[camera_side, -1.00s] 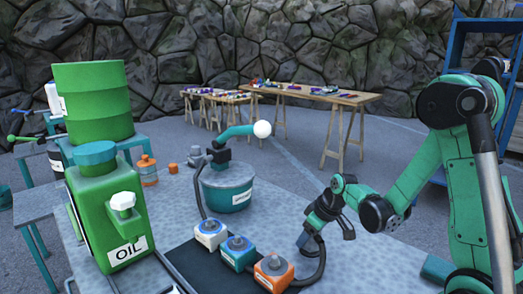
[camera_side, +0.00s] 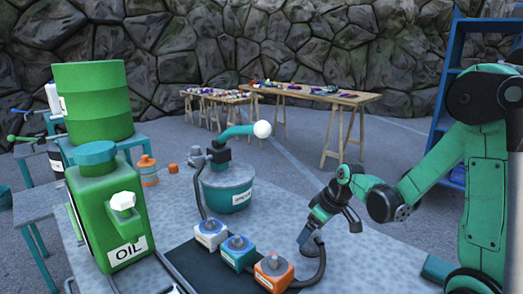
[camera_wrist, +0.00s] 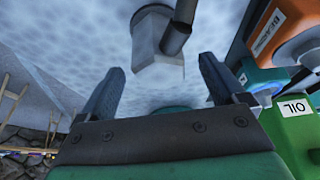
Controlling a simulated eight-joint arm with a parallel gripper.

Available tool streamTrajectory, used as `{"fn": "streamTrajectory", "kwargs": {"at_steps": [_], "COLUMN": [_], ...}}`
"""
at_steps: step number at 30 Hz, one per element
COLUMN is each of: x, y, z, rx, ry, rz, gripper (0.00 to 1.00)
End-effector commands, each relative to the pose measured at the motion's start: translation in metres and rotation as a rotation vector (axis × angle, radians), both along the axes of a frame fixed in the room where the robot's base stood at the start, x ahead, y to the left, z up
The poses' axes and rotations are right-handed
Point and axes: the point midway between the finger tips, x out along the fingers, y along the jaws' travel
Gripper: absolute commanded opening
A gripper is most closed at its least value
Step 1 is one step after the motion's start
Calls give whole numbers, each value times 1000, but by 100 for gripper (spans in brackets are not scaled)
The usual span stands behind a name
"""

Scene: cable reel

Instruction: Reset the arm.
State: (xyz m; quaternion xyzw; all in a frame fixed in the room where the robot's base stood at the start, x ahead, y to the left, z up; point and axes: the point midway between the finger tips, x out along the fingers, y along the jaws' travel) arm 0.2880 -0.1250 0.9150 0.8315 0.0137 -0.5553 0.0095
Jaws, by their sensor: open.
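My gripper (camera_side: 314,226) hangs over the right part of the grey table in the side view, pointing down and left. In the wrist view its two dark fingers (camera_wrist: 160,75) stand wide apart, with nothing clamped between them. A grey cable end (camera_side: 308,244) is just below the gripper in the side view. In the wrist view that pale block-shaped end (camera_wrist: 157,45) lies beyond the fingertips with its dark cable (camera_wrist: 184,15). Whether the fingers touch it in the side view is hard to tell.
Orange (camera_side: 273,272), blue (camera_side: 238,253) and white (camera_side: 210,235) boxes stand on a dark mat left of my gripper. Behind them is a teal pot (camera_side: 227,190). A green oil can (camera_side: 112,220) stands at left. A blue shelf (camera_side: 452,75) is behind my arm.

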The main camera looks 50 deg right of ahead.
Motion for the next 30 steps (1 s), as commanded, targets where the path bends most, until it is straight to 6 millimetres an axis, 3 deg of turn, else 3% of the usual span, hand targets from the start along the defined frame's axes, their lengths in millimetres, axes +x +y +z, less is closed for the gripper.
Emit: {"fn": "streamTrajectory", "kwargs": {"at_steps": [14, 17, 24, 30], "x": [-11, -10, -17, -28], "y": [7, 24, 87, 119], "z": [34, 46, 82, 96], "rx": [-4, -15, -27, -5], "ry": [-6, -25, -129, -206], "rz": [-1, -4, -21, -29], "gripper": [90, 90, 90, 90]}}
